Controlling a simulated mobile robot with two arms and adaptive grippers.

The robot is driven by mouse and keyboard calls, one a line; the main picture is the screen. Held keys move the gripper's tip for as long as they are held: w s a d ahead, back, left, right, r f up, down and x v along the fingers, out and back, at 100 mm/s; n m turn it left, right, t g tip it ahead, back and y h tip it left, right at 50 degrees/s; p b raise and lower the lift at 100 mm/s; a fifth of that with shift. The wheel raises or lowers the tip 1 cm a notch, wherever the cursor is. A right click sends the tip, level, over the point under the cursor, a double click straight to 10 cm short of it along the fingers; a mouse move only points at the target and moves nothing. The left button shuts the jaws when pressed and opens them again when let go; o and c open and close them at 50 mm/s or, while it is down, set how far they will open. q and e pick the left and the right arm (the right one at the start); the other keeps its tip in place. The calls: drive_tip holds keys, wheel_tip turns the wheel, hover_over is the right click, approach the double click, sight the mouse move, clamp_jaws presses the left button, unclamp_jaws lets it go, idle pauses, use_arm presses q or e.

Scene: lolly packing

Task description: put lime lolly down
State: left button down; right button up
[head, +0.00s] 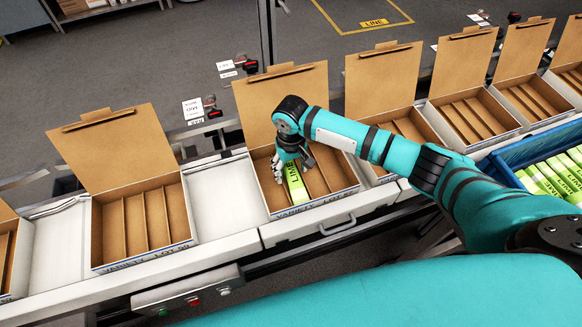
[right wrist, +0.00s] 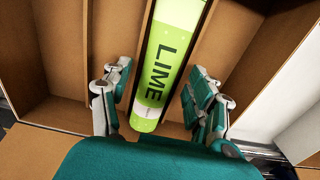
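The lime lolly (head: 296,187), a bright green pack with "LIME" on it, lies lengthwise in the middle open carton (head: 315,212). It also shows in the right wrist view (right wrist: 164,62), lying between cardboard dividers, with a wall-side compartment to its right there. My right gripper (head: 292,170) is over the lolly's far end. In the right wrist view its fingers (right wrist: 157,92) are spread on either side of the lolly, with a visible gap on both sides. My left gripper is not in view.
Those nearby look empty. A blue crate (head: 516,160) at the right holds several green lollies. Raised carton lids stand behind.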

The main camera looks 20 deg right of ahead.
sight(291, 170)
wheel_tip(291, 170, up, 13)
drive_tip(key=b, duration=0.2)
drive_tip(key=shift+r, duration=0.15)
